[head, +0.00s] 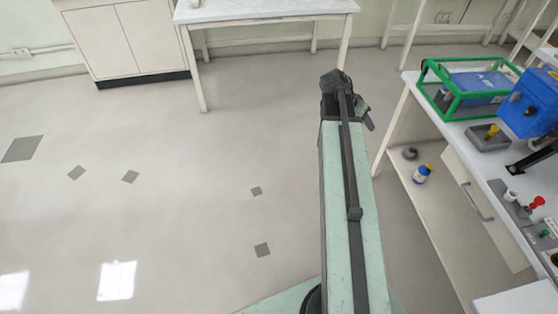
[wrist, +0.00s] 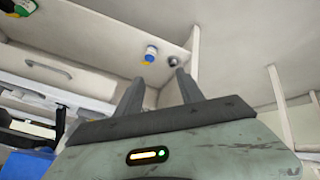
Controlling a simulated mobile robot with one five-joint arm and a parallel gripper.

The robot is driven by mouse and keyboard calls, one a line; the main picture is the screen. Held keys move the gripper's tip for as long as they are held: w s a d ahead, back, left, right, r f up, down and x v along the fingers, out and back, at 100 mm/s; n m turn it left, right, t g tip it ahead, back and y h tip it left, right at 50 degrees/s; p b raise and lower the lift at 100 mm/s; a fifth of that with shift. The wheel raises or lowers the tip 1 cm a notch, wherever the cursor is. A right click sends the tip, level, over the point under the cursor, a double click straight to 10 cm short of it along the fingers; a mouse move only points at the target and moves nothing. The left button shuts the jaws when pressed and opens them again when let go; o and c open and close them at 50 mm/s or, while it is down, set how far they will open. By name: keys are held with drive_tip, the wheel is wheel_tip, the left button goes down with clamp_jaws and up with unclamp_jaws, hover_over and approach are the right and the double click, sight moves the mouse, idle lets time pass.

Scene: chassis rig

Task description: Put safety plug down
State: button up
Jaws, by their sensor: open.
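My gripper (head: 346,92) shows at the far end of my arm in the head view, out over the floor and left of the white bench. In the wrist view its two dark fingers (wrist: 158,82) stand apart with nothing between them. I cannot tell for sure which thing is the safety plug. A red-topped piece (head: 536,203) stands on a grey panel on the bench, at the right edge. A yellow-handled piece (head: 492,131) stands in a grey block farther back on the bench. Neither touches my gripper.
A green-framed clear box (head: 465,90) and a blue unit (head: 530,103) stand on the bench. A blue-and-white bottle (head: 421,175) and a dark round piece (head: 410,153) are on the low shelf. A white table (head: 265,10) stands behind. The floor at left is clear.

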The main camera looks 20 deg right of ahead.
drive_tip(key=a+f+n+y, duration=0.1)
drive_tip(key=a+n, duration=0.3)
drive_tip(key=a, duration=1)
drive_tip(key=a+f+n+y, duration=0.2)
drive_tip(key=a+n, duration=0.3)
drive_tip(key=a, duration=0.9)
drive_tip(key=w+a+f+n+t+y, duration=0.1)
drive_tip(key=a+n+y, duration=0.3)
drive_tip(key=a, duration=0.9)
drive_tip(key=shift+a+f+n, duration=0.3)
drive_tip(key=shift+a+f, duration=0.05)
drive_tip(key=shift+a, duration=0.05)
drive_tip(key=shift+w, duration=0.15)
